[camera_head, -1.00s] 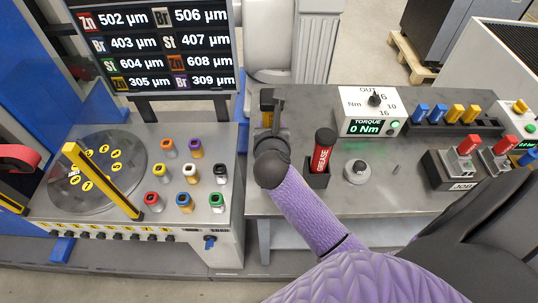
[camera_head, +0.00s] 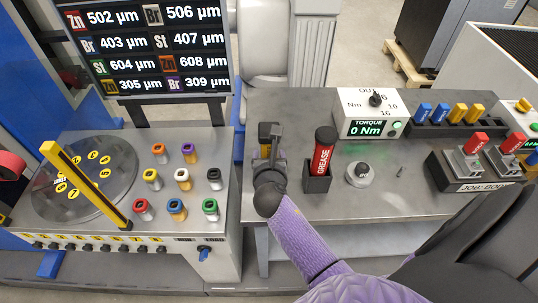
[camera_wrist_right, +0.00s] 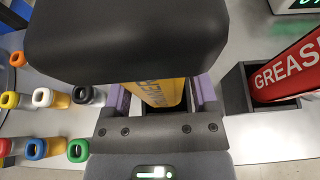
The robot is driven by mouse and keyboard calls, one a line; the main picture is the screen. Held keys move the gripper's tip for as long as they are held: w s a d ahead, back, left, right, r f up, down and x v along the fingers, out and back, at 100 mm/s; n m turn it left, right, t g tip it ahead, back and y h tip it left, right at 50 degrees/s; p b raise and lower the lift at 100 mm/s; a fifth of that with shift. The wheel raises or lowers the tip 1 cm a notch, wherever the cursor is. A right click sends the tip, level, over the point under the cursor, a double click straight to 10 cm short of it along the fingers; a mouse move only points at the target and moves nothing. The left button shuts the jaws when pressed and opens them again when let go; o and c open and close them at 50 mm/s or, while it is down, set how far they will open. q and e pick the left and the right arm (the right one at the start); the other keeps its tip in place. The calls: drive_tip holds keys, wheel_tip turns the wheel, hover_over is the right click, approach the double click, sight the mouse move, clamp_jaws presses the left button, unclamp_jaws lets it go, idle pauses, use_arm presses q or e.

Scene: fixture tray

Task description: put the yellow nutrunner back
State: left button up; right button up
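The yellow nutrunner (camera_head: 265,151) has a dark top end and is upright at the left part of the grey bench in the head view. My right gripper (camera_head: 267,160) is around it. In the right wrist view the yellow lettered body (camera_wrist_right: 163,91) sits between the purple fingers of my right gripper (camera_wrist_right: 162,100), which look closed on it. A large dark part covers its upper end there. Whether its lower end is in a holder or above the bench is hidden. My left gripper is not in view.
A red grease tube (camera_head: 322,150) stands in a dark holder (camera_head: 317,182) just right of my gripper. A round knob (camera_head: 360,173) and a torque box (camera_head: 368,113) are farther right. Several coloured sockets (camera_head: 183,178) stand on the left station, beside a yellow bar (camera_head: 85,185).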

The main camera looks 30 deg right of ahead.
drive_tip(key=shift+o, duration=0.6)
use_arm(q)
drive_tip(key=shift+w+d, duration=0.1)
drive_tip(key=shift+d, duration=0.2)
use_arm(e)
drive_tip(key=shift+r, duration=0.1)
